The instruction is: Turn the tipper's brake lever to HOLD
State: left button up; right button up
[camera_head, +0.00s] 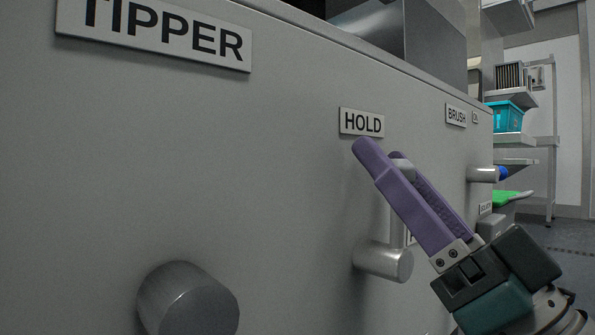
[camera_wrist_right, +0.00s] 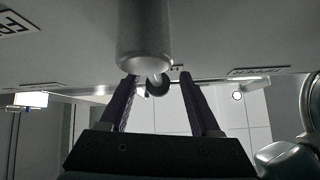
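The tipper's brake lever shows in the head view as a grey round hub (camera_head: 384,262) on the cabinet front. A pale arm rises from it, mostly behind my fingers, to a rounded end (camera_head: 403,168) below the HOLD plate (camera_head: 361,122). My right gripper (camera_head: 381,153) has its purple fingers around that end, just under the plate. In the wrist view its fingertips (camera_wrist_right: 158,80) stand apart, with gaps beside the small dark round thing between them. A large grey cylinder (camera_wrist_right: 145,35) comes down close to the camera there. Whether a finger touches the lever is unclear. My left gripper is not in view.
The TIPPER plate (camera_head: 155,32) is at upper left. A large grey knob (camera_head: 187,300) sticks out at lower left. Farther along are the BRUSH plate (camera_head: 456,114) and another grey knob (camera_head: 482,174). A shelf with a teal bin (camera_head: 508,117) stands beyond.

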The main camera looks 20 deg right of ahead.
jog(key=shift+d+f, duration=0.1)
jog(key=shift+s+f, duration=0.25)
jog(key=p+v, duration=0.1)
jog(key=v, duration=0.8)
jog(key=shift+p, duration=0.35)
